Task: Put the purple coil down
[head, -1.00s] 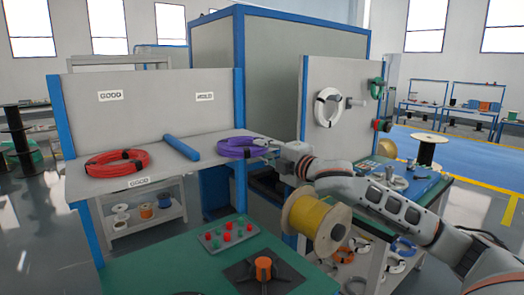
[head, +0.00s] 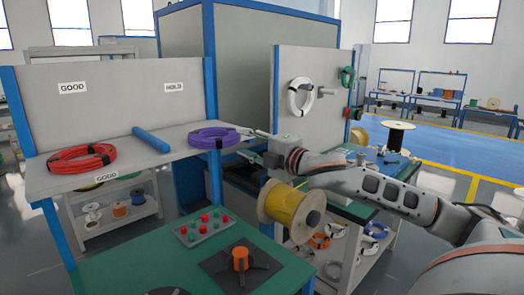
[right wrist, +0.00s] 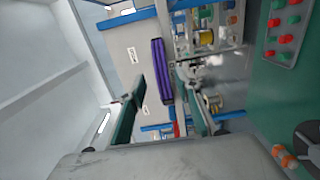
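The purple coil (head: 214,136) lies flat at the right end of the grey shelf (head: 120,161), beneath the HOLD label (head: 174,87). My right gripper (head: 243,143) is just to the right of the coil, its two fingers spread apart. In the right wrist view the purple coil (right wrist: 162,72) shows edge-on beyond the open fingers, with nothing gripped between them. My left gripper is not in view.
A red coil (head: 82,158) lies at the left of the shelf, under the GOOD label (head: 72,88). A blue bar (head: 151,140) separates the two coils. A yellow spool (head: 290,208) hangs below my right forearm. A green table (head: 130,262) stands in front.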

